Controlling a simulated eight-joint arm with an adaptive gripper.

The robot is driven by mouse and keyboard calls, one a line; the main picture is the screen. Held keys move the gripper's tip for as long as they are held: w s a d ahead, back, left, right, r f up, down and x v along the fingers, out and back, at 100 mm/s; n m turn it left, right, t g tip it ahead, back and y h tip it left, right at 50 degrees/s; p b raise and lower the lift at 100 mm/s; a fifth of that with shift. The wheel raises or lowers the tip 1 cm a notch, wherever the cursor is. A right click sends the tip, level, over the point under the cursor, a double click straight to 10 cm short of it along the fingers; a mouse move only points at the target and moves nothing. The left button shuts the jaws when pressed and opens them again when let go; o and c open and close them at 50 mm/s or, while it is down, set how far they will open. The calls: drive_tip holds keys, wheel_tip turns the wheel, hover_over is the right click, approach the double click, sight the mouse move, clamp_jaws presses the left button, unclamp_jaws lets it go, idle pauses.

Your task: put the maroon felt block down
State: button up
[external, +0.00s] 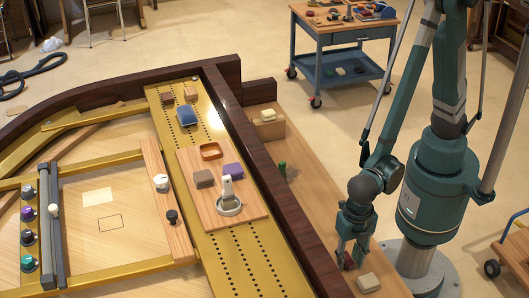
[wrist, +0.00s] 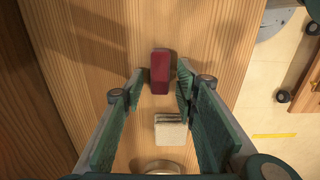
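The maroon felt block (wrist: 160,71) shows in the wrist view between the tips of my gripper (wrist: 160,80), over the pale wooden surface. My gripper's green fingers are spread, with a visible gap on each side of the block, so they do not grip it. The block seems to lie on the wood, though its underside is hidden. In the external view my gripper (external: 353,258) points down low over the wooden bench at the right of the dark rail. The block is mostly hidden there by the fingers.
A beige block (external: 368,283) lies close to my gripper; it also shows in the wrist view (wrist: 170,128). A dark wooden rail (external: 265,165) runs along the left of the bench. A small green object (external: 282,169) stands farther back. A blue cart (external: 345,65) is behind.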

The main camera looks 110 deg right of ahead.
sight(350, 260)
drive_tip(key=shift+r, duration=0.1)
wheel_tip(350, 260, up, 12)
drive_tip(key=p, duration=0.3)
idle(0.7)
idle(0.5)
drive_tip(key=shift+r, duration=0.1)
drive_tip(key=s+d+r+m+t, duration=0.3)
drive_tip(key=s+d+r+m, duration=0.2)
drive_tip(key=d+r+m, duration=0.4)
drive_tip(key=s+d+r+m+t, duration=0.4)
drive_tip(key=d+r+m, duration=0.5)
drive_tip(key=d+r, duration=0.3)
drive_tip(key=shift+s+d, duration=0.6)
drive_tip(key=shift+d, duration=0.95)
drive_tip(key=shift+r, duration=0.1)
idle(0.4)
